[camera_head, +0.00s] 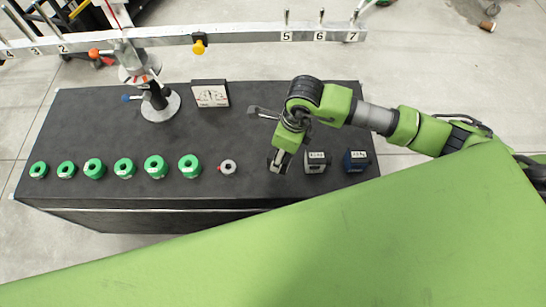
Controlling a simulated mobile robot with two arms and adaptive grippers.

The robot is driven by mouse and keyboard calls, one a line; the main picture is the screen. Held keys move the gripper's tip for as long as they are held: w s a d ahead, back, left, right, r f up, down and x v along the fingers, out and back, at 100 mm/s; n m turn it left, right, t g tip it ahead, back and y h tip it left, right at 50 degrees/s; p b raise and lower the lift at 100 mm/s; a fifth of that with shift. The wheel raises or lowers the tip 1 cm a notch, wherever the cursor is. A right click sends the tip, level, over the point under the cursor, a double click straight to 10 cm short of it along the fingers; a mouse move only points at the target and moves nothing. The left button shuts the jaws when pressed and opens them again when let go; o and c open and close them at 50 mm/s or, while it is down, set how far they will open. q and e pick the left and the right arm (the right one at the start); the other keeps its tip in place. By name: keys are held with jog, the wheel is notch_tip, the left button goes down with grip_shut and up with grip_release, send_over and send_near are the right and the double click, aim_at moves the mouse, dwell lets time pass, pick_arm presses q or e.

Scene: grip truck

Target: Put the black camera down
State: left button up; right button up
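My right gripper (280,160) points down at the black table from the arm on the right. At its fingertips is a small dark shape with a pale patch, left of the grey block. It may be the black camera, but it is too small and covered to tell it from the fingers. I cannot tell whether the fingers are shut on it or whether it touches the table. No other clear black camera shows. My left gripper is not in view.
A grey block (315,163) and a blue block (355,161) stand right of the gripper. Several green rings (124,168) and a grey ring (227,167) line the front of the black table (110,115). A stand (160,106) and a dial box (210,94) are behind.

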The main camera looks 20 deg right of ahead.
jog(key=w+f+b, duration=0.2)
jog(key=f, duration=0.1)
jog(key=w+a+f+b, duration=0.1)
jog(key=f, duration=0.1)
jog(key=shift+w, duration=0.25)
jog(key=f, duration=0.1)
jog(key=f+b, duration=0.2)
jog(key=shift+w+f, duration=0.3)
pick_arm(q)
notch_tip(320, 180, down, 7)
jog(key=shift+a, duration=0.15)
pick_arm(e)
jog(key=shift+r, duration=0.1)
jog(key=shift+f+b, duration=0.2)
jog(key=shift+b, duration=0.2)
jog(key=o, duration=1)
jog(key=shift+s, duration=0.1)
jog(key=shift+c, duration=0.2)
jog(key=shift+r, duration=0.1)
